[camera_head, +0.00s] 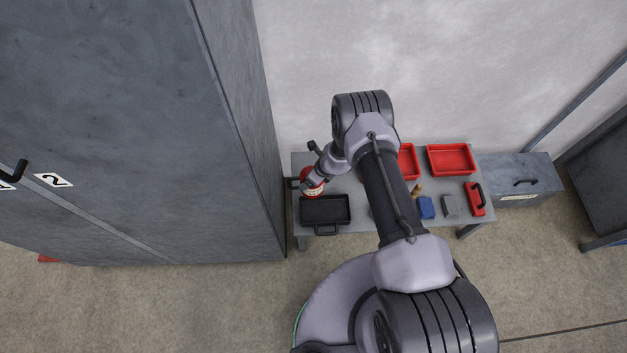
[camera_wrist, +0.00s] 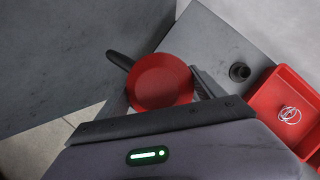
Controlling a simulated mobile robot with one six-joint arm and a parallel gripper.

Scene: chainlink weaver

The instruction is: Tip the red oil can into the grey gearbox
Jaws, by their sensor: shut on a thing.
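The red oil can (camera_head: 314,190) is at the left end of the grey workbench, with a pale band around it. In the wrist view its round red top (camera_wrist: 160,82) faces the camera. My gripper (camera_head: 306,183) is shut on the can, with a finger on either side. I cannot tell whether the can touches the bench. I cannot pick out the grey gearbox for certain; my arm hides the middle of the bench.
A dark open tray (camera_head: 325,211) with a handle lies just in front of the can. Red bins (camera_head: 451,160) stand at the back. A blue block (camera_head: 425,208), a grey block (camera_head: 450,207) and a red case (camera_head: 475,199) sit right. A tall grey cabinet (camera_head: 225,120) rises close left.

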